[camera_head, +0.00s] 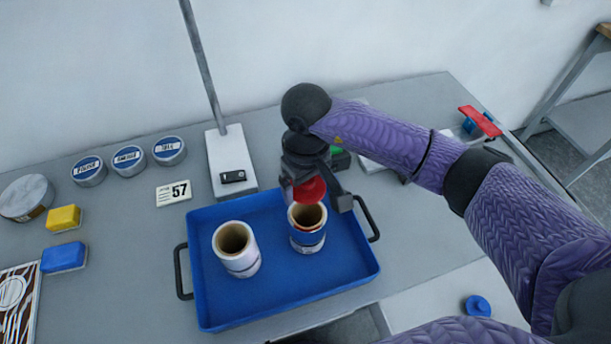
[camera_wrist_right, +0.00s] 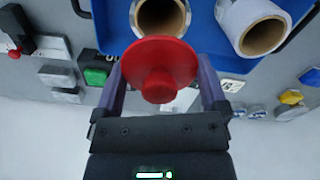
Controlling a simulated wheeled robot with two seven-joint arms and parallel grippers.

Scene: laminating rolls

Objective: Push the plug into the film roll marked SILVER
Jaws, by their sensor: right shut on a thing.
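My right gripper (camera_head: 314,190) is shut on a red plug (camera_head: 309,191) with a round flange. It holds the plug just above the mouth of the right-hand film roll (camera_head: 308,240). In the right wrist view the plug (camera_wrist_right: 158,72) is between the fingers, and the open core of that roll (camera_wrist_right: 160,16) lies beyond it. The plug partly covers the mouth; whether they touch I cannot tell. A second film roll (camera_head: 240,262), white with an open core, stands upright to the left. No SILVER marking is readable on either roll. My left gripper is not in view.
Both rolls stand in a blue tray (camera_head: 215,305) with black handles. A blue plug (camera_head: 478,306) lies at the front right. Behind the tray are a pole stand (camera_head: 230,160) and a "57" card (camera_head: 173,192). Several round tins and yellow and blue blocks are at left.

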